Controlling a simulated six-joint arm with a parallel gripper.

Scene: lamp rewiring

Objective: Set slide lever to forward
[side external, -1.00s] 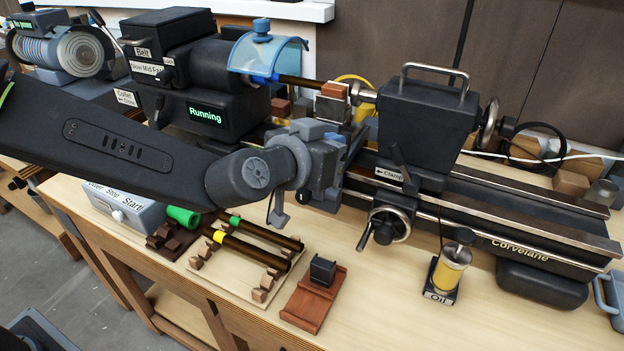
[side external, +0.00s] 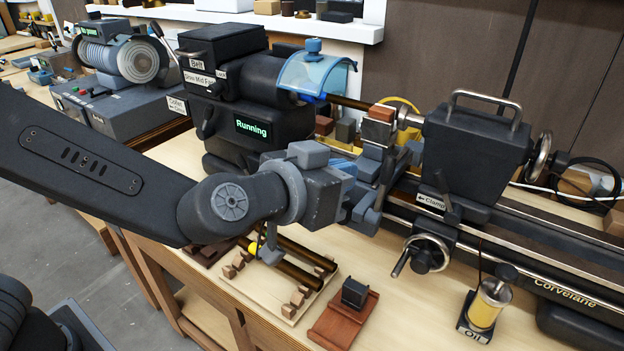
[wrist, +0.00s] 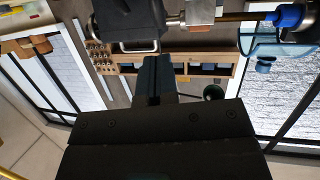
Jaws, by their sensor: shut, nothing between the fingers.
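The dark lathe stands along the bench, its headstock display (side external: 253,127) reading "Running". A brown rod (side external: 350,102) runs from under the blue guard (side external: 315,75) to a block-like tool part (side external: 379,125) near the tailstock (side external: 475,150). I cannot pick out the slide lever with certainty; my arm covers part of the carriage. My gripper (side external: 366,212) is in front of the carriage, left of the clamp label. In the wrist view my gripper (wrist: 154,88) shows its fingers together and empty. Whether it touches anything is not clear.
Below my gripper are a rack of dark rods (side external: 295,262) and a red-brown stand (side external: 343,318). A handwheel (side external: 427,253) and an oil bottle (side external: 487,305) are to the right. Bare bench (side external: 400,300) lies between the stand and the bottle.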

